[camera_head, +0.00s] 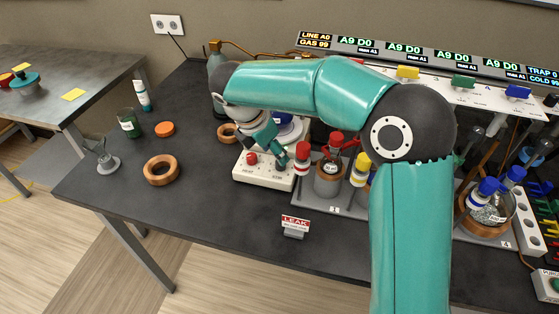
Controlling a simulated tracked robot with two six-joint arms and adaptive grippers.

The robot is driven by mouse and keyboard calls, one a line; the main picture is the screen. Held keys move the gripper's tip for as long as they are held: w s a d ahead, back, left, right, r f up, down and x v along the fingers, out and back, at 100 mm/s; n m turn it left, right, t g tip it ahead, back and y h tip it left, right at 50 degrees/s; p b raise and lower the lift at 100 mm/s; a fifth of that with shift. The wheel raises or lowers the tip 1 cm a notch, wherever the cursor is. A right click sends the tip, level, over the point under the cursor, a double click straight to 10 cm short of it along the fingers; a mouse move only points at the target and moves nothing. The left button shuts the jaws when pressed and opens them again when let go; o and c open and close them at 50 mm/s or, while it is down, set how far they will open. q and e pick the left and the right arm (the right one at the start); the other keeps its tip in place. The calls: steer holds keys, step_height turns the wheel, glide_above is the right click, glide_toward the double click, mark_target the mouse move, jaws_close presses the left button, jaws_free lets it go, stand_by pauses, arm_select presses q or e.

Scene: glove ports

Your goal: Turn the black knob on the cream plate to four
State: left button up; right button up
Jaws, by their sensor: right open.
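The cream plate (263,176) is a hotplate-like box on the dark bench, left of the middle, with a red knob (252,158) at the left of its front. The black knob (280,164) is at the right of the front, small and partly covered by my gripper, so its setting cannot be read. My right gripper (272,147) is open, tilted down over the plate, with its fingertips close to the black knob. I cannot tell whether they touch it. My left gripper is not in view.
Red-capped and yellow-capped vials (302,158) stand close right of the plate, by a grey tray (325,205). A red LEAK sign (295,224) stands in front. Cork rings (161,170) and a green jar (129,123) lie left. My right arm crosses the middle.

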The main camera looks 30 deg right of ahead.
steer(key=x, duration=0.5)
jaws_close()
